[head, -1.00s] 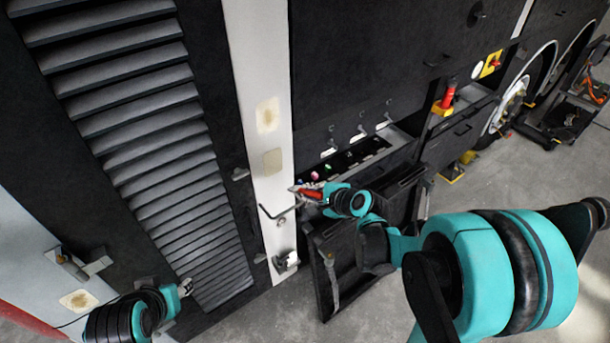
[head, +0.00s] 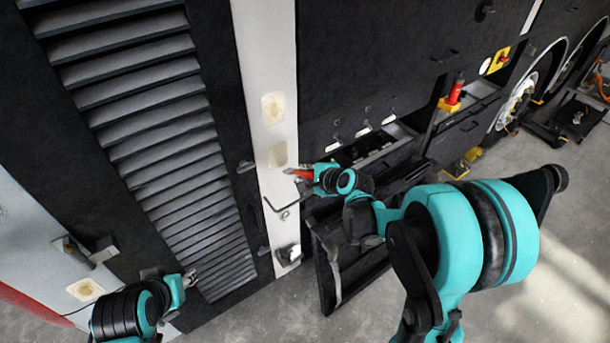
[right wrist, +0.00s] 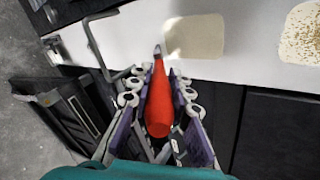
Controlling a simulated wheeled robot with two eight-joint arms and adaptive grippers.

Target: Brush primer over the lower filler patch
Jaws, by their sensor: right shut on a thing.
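On the white strip (head: 262,60) of the coach side sit two patches, an upper cream one (head: 273,108) and the beige lower filler patch (head: 277,155). In the right wrist view the lower patch (right wrist: 195,36) is plain and the upper patch (right wrist: 302,32) is speckled. My right gripper (head: 303,173) is shut on a red-handled brush (right wrist: 158,100). The brush tip points at the strip beside the lower patch's lower edge; I cannot tell whether it touches. My left gripper (head: 190,279) is by the louvred panel; its jaws are too small to read.
A bent metal hook (head: 278,208) and a latch (head: 288,253) stick out below the patch. A dark recessed tray (head: 375,150) lies right of the strip, with a black open flap (head: 330,265) below. Another patch (head: 85,289) is at lower left.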

